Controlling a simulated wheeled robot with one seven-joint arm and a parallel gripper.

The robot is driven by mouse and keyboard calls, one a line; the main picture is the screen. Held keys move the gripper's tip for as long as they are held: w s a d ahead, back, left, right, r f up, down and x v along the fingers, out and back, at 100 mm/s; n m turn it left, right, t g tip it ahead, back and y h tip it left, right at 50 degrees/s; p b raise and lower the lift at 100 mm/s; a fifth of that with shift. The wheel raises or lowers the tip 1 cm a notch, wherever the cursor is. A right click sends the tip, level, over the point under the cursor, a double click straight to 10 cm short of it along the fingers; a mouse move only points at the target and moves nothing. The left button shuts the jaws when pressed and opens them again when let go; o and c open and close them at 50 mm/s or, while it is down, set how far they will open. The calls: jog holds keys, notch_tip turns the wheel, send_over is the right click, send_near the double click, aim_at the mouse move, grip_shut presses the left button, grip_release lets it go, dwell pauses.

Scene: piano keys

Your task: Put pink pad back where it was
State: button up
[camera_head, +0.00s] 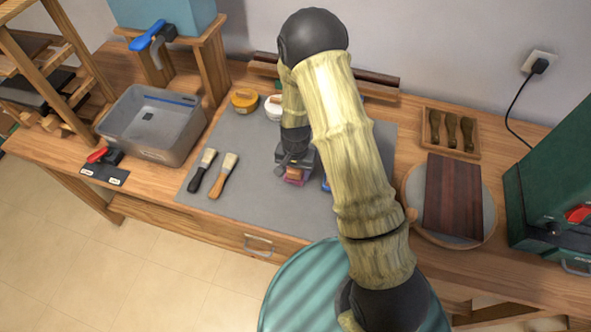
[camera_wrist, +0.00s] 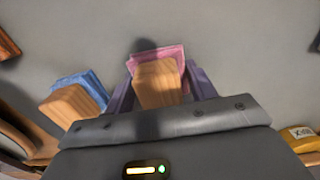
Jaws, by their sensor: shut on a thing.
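The pink pad (camera_wrist: 172,52) is a pink block with a wooden handle (camera_wrist: 158,85), seen between the fingers in the wrist view. My gripper (camera_wrist: 160,88) is shut on it over the grey mat. In the head view the pink pad (camera_head: 294,178) shows just below my gripper (camera_head: 296,168), near the middle of the mat. I cannot tell whether the pad touches the mat. A blue pad (camera_wrist: 83,82) with a wooden handle lies to its left in the wrist view. In the head view my arm hides most of the blue pad (camera_head: 326,184).
The grey mat (camera_head: 240,195) has two brushes (camera_head: 224,176) at the left and a yellow tin (camera_head: 244,100) and white tin (camera_head: 274,107) behind. A grey bin (camera_head: 152,122) stands further left. A round board with a striped wooden block (camera_head: 453,197) lies at the right.

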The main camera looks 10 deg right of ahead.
jog(key=shift+f, duration=0.2)
jog(key=o, duration=1)
jog(key=shift+r, duration=0.1)
notch_tip(320, 180, up, 12)
jog(key=shift+w+r+b, duration=0.1)
jog(key=shift+b, duration=0.7)
jog(key=shift+s+a, duration=0.1)
jog(key=shift+s, duration=0.1)
jog(key=shift+w, duration=0.1)
